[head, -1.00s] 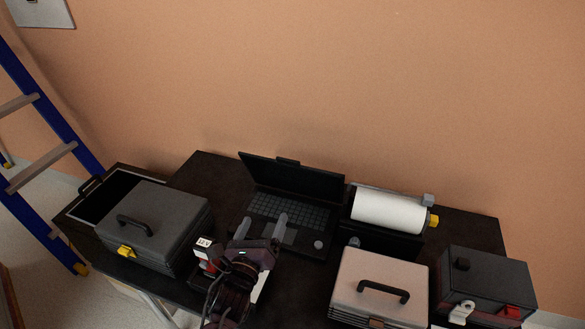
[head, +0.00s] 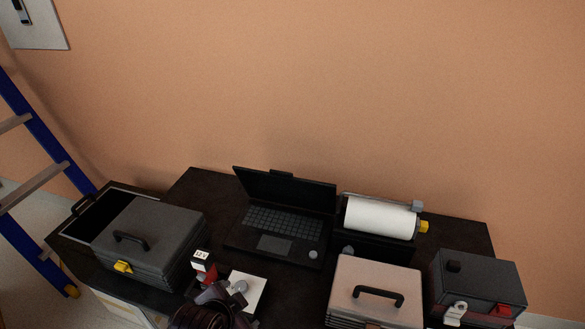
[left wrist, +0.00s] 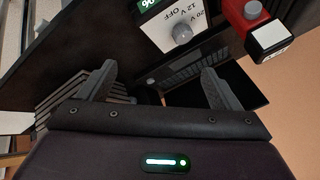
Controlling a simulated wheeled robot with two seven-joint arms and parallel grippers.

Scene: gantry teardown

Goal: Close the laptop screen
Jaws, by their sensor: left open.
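The black laptop (head: 274,244) stands open near the back of the dark table, its screen (head: 285,190) raised and leaning back. Its keyboard faces me, with nothing on it. My left gripper (head: 224,290) is in front of the laptop, nearer the table's front edge, apart from it and empty. In the left wrist view my gripper (left wrist: 160,85) has its two fingers wide apart. Part of the laptop's keyboard (left wrist: 188,66) and dark screen (left wrist: 243,88) shows beyond the fingers. My right gripper is not in view.
A white box with a knob (head: 250,290) and a red-and-white piece (head: 203,265) sit close to my left gripper. A grey toolbox (head: 150,240) is left, a paper roll (head: 380,217) right of the laptop, and a beige case (head: 375,285) and dark box (head: 480,282) front right.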

